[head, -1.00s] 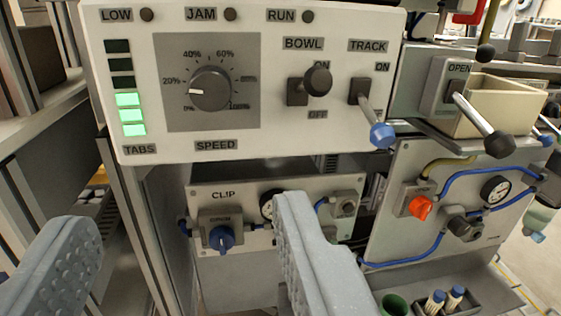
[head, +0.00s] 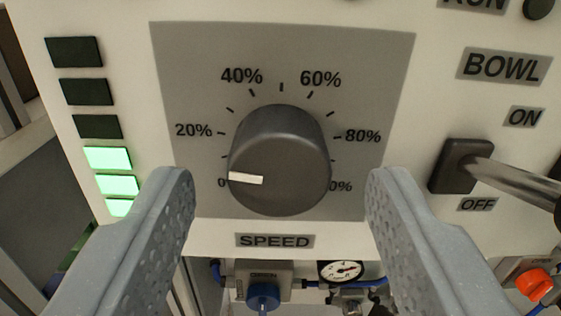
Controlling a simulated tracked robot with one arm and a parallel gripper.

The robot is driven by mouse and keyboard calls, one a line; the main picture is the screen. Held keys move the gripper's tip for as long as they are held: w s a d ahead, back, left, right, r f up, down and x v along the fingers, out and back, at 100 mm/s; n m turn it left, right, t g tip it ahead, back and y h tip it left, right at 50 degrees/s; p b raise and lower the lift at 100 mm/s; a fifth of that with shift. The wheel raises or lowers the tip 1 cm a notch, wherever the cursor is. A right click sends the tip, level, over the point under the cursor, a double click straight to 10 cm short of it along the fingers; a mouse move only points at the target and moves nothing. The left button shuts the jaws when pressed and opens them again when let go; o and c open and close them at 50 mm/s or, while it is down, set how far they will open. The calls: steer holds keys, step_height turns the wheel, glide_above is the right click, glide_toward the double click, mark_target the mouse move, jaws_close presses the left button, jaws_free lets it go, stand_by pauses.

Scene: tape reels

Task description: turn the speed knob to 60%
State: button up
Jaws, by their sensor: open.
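The speed knob (head: 280,160) is a dark grey round knob on a grey dial plate (head: 190,60) of the white control panel. Its white pointer line (head: 246,178) points left, at the 0 mark, which the knob partly covers. The 60% mark (head: 320,79) is at the upper right of the knob. My gripper (head: 281,185) is open, with one finger to the left and one to the right of the knob in the picture. Neither finger appears to touch the knob; the distance in depth is hard to tell.
The BOWL lever (head: 480,170) sticks out close to the right of my right finger. A column of indicator lights (head: 108,158) is at the left, the lower ones lit green. Below the panel are a blue knob (head: 263,296), a gauge (head: 340,271) and an orange knob (head: 534,284).

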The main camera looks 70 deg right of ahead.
steer(key=shift+d, duration=0.1)
steer(key=c, duration=1)
steer(key=shift+w+a, duration=0.1)
steer(key=shift+a, duration=0.15)
steer(key=shift+d, duration=0.15)
